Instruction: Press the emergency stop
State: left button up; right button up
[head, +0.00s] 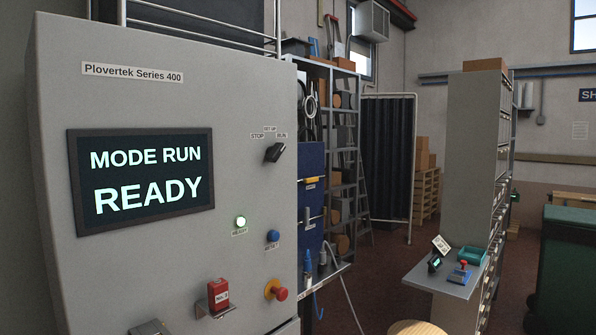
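A red mushroom button (276,290) with a yellow-orange collar sits low on the right side of the grey machine panel (130,270), the look of an emergency stop. It stands out from the panel; whether it is pressed in cannot be told. The display (145,180) reads MODE RUN and READY. A blue RESET button (273,237) is above the red button. The black selector knob (274,152) points up-right toward RUN. Neither of my grippers is in view.
A red labelled block (218,295) sits on a small bracket left of the red button. A grey object (150,328) is cut off at the bottom edge.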

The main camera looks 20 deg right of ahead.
aim_at(282, 293)
jog(key=l, duration=0.85)
jog(key=i+l, duration=0.15)
jog(key=l, duration=0.65)
